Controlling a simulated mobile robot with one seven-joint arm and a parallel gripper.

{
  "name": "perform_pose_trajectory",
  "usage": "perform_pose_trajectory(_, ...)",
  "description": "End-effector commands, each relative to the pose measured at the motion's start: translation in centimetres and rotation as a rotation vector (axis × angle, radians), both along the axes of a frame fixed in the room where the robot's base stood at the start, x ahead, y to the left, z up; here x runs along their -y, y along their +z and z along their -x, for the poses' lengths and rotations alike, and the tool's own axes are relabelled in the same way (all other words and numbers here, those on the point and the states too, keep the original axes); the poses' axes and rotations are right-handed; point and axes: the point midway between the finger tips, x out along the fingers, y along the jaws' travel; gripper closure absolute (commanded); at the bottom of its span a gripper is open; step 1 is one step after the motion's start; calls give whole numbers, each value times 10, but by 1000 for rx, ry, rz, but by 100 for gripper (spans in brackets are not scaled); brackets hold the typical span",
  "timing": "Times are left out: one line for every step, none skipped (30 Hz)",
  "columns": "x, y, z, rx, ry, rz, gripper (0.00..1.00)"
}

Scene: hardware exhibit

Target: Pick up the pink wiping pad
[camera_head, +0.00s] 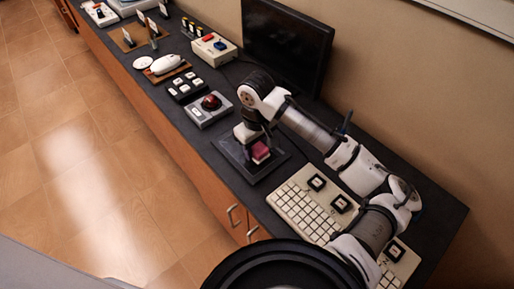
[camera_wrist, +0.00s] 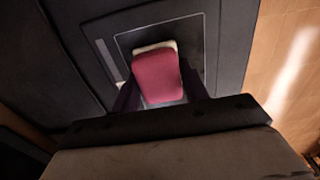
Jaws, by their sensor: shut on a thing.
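The pink wiping pad (camera_head: 261,151) is at a dark square tray (camera_head: 272,170) on the counter, below my gripper (camera_head: 254,150). In the wrist view the pad (camera_wrist: 156,80) is a rounded pink block with a pale layer along its far edge. My gripper (camera_wrist: 157,98) is shut on the pad, with its dark fingers on the pad's left and right sides. The tray (camera_wrist: 208,45) lies under and around it in that view. I cannot tell whether the pad touches the tray.
A keyboard (camera_head: 302,208) with loose black-framed keys lies right of the tray. A red-ball device (camera_head: 210,103) stands to the left, and a dark monitor (camera_head: 286,45) stands behind. A box with coloured buttons (camera_head: 215,48) is farther left. Open floor (camera_head: 90,150) lies in front of the counter.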

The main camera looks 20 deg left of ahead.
Motion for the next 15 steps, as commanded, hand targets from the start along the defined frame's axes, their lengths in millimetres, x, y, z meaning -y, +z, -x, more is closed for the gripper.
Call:
perform_pose_trajectory(0, 0, 0, 0, 0, 0, 81)
perform_pose_trajectory(0, 1, 0, 0, 0, 0, 81)
perform_pose_trajectory(0, 2, 0, 0, 0, 0, 81)
perform_pose_trajectory(0, 3, 0, 1, 0, 1, 81)
perform_pose_trajectory(0, 5, 0, 1, 0, 1, 81)
perform_pose_trajectory(0, 8, 0, 1, 0, 1, 81)
perform_pose_trajectory(0, 10, -1, 2, 0, 0, 81)
perform_pose_trajectory(0, 14, -1, 3, 0, -1, 81)
perform_pose_trajectory(0, 19, -1, 3, 0, -1, 81)
perform_pose_trajectory(0, 23, 0, 3, 0, -1, 81)
perform_pose_trajectory(-1, 28, 0, 4, 1, -1, 81)
perform_pose_trajectory(-1, 36, -1, 4, 1, -1, 81)
perform_pose_trajectory(-1, 43, -1, 3, 2, -1, 81)
perform_pose_trajectory(-1, 50, -1, 5, 2, -2, 81)
perform_pose_trajectory(-1, 60, 0, 5, 3, -2, 81)
